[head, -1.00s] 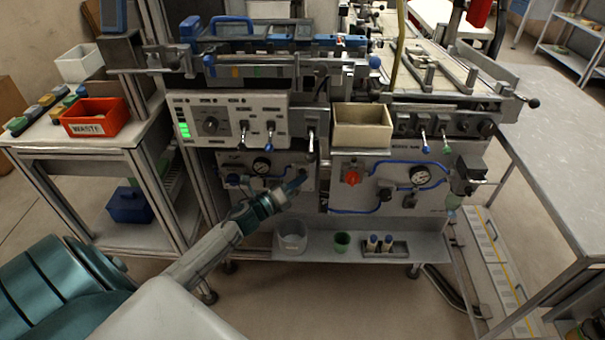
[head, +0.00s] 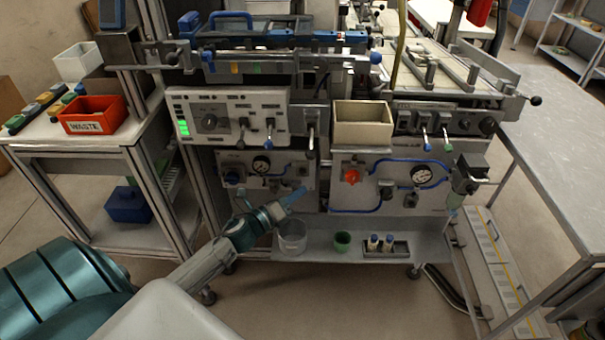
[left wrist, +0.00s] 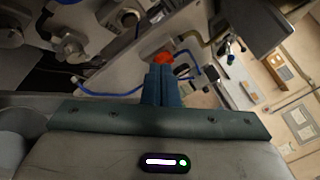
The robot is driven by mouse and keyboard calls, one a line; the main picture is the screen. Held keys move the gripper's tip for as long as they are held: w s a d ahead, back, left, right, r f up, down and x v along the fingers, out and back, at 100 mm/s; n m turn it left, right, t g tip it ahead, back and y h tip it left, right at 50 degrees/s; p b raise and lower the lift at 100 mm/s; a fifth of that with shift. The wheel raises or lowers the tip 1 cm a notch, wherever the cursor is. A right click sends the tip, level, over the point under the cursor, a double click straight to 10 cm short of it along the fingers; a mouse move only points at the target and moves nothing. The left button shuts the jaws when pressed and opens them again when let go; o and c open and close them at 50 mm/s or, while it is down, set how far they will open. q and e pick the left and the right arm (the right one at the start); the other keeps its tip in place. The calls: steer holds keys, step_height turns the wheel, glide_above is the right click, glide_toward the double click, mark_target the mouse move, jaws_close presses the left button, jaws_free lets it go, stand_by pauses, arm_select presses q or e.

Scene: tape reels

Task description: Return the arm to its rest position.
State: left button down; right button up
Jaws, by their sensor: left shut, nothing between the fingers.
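My left gripper (head: 297,195) reaches in from the lower left in the head view, in front of the machine's lower panel and above the low shelf. In the left wrist view its two blue fingers (left wrist: 161,84) lie side by side, shut with nothing between them. The machine's panel with a red knob (left wrist: 163,58) and blue hoses shows beyond the fingertips. My right gripper is not in view.
A beige bin (head: 362,124) sits above. A red WASTE bin (head: 94,115) is on the left cart. A grey table (head: 560,150) stands right.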

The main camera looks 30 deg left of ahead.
arm_select(q)
steer(key=shift+s+d, duration=0.15)
steer(key=shift+s, duration=0.05)
stand_by(0.4)
